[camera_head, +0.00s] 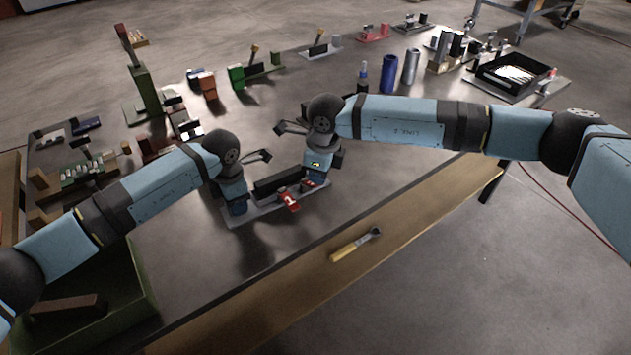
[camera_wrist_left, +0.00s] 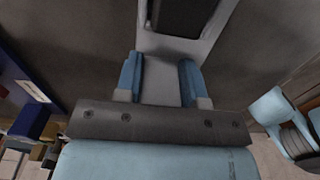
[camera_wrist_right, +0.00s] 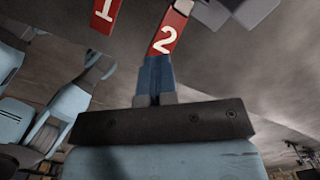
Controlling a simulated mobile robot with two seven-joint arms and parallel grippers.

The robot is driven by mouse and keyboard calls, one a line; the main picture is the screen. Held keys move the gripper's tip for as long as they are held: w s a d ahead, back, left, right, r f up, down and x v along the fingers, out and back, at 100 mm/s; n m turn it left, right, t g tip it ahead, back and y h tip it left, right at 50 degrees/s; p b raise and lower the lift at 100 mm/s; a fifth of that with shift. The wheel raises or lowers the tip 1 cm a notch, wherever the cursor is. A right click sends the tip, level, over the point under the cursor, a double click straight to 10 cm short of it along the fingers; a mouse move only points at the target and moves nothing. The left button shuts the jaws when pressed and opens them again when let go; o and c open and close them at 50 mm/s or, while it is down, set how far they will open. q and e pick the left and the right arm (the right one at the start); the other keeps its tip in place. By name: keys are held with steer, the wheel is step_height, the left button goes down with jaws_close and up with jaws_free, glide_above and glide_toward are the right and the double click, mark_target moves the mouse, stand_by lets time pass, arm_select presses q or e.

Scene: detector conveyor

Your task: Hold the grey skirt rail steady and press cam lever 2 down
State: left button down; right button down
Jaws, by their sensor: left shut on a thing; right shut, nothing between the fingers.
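The grey skirt rail (camera_head: 262,211) lies on the table near its front edge, with a long dark block standing on it. My left gripper (camera_head: 236,208) is shut on the left end of the rail; in the left wrist view the grey rail (camera_wrist_left: 160,90) lies between the two blue fingers. Red cam lever 2 (camera_wrist_right: 168,33) shows its white number in the right wrist view, tilted out from the rail's right part. My right gripper (camera_wrist_right: 157,75) is shut and empty, its fingertips right at the lever's lower end; I cannot tell whether they touch. Red cam lever 1 (camera_head: 289,200) sits to the left of it.
A yellow-handled tool (camera_head: 352,246) lies on the table's front edge. A green tray (camera_head: 140,285) is at the front left. Blue and silver cylinders (camera_head: 389,74) and a black bin (camera_head: 512,76) stand at the back right. Bare table lies right of the rail.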

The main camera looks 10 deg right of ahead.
arm_select(q)
steer(key=shift+d, duration=0.1)
arm_select(e)
step_height(320, 180, down, 3)
steer(key=shift+f, duration=0.15)
steer(key=d, duration=0.1)
steer(key=s+d+r, duration=0.1)
steer(key=shift+s+d+r, duration=0.15)
steer(key=shift+s+d, duration=0.1)
steer(key=shift+d, duration=0.1)
step_height(320, 180, up, 12)
steer(key=d, duration=0.1)
steer(key=shift+s, duration=0.25)
stand_by(0.4)
arm_select(q)
steer(key=c, duration=0.6)
jaws_free()
steer(key=shift+c, duration=0.2)
